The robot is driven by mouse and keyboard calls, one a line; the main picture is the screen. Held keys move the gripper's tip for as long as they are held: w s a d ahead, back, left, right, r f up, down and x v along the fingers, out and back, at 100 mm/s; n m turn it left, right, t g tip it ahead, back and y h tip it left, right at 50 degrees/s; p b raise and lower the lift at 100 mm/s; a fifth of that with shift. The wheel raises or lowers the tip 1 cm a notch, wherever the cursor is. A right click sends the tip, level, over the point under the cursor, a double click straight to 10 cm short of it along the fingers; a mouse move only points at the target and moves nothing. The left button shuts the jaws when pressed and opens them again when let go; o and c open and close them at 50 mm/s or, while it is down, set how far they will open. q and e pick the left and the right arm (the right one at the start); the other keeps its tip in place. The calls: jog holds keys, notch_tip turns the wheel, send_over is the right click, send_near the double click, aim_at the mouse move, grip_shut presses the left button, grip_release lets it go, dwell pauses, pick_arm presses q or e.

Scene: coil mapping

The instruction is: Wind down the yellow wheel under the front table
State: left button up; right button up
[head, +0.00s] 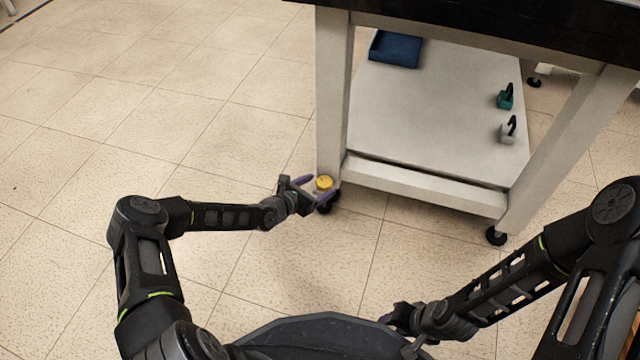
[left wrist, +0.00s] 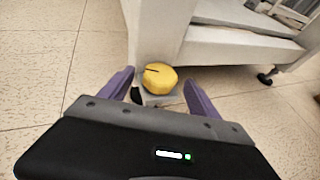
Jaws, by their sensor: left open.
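The yellow wheel (head: 324,183) is at the foot of the front table's near left leg (head: 333,95), close to a black caster. It also shows in the left wrist view (left wrist: 160,78), with a dark line on its top. My left gripper (head: 315,190) is open, its purple fingers on either side of the yellow wheel. In the left wrist view the wheel lies between and slightly beyond the fingertips (left wrist: 158,82); I cannot tell whether they touch it. My right gripper (head: 405,325) is low near my base, away from the table, and its jaws are too unclear to read.
The table's lower shelf (head: 430,120) holds a blue tray (head: 395,49), a teal padlock-like block (head: 505,99) and a grey one (head: 508,133). A black caster (head: 496,236) stands under the right leg. The tiled floor to the left is clear.

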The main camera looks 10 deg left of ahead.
pick_arm(q)
jog(key=p+v, duration=0.2)
jog(key=v, duration=0.4)
jog(key=shift+s+r, duration=0.2)
